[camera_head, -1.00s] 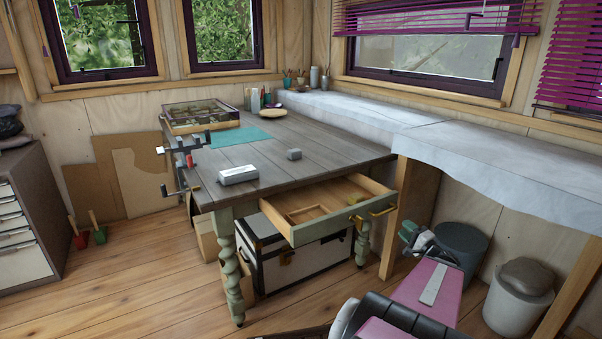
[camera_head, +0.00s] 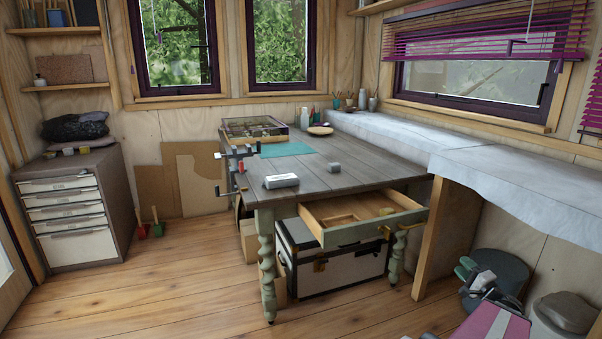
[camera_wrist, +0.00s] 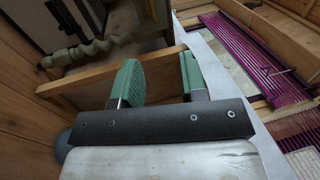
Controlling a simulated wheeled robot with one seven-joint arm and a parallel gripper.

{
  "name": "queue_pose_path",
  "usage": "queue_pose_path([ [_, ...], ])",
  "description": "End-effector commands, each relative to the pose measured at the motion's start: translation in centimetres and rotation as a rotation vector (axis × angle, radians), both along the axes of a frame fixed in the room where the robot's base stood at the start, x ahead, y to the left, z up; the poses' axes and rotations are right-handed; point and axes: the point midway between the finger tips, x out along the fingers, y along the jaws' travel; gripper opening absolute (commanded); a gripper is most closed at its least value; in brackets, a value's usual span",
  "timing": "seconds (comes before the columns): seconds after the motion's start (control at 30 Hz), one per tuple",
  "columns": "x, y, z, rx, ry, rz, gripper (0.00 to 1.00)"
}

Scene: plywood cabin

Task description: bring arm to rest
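My gripper (camera_head: 464,269) shows at the lower right in the head view, low in front of the draped counter and beside a grey bin. In the wrist view my gripper (camera_wrist: 160,72) has its two green fingers apart with nothing between them. The purple arm link behind it is mine and is cut off by the lower edge of the head view. The gripper is to the right of the open drawer (camera_head: 352,236) and apart from it.
The wooden table (camera_head: 335,180) holds a grey-white box (camera_head: 281,181), a small grey block (camera_head: 333,168) and a teal mat (camera_head: 287,149). A trunk (camera_head: 340,268) stands underneath. Bins (camera_head: 500,270) stand at right. A drawer cabinet (camera_head: 75,215) is at left. The floor between is open.

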Motion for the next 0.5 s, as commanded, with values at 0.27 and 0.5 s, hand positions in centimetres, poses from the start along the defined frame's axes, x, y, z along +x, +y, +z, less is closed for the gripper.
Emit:
queue_pose_path([
  [0.27,0.9,2.2,-0.6,-0.028,0.047,0.059,0.39],
  [0.5,2.1,5.5,-1.5,-0.074,0.122,0.148,0.39],
])
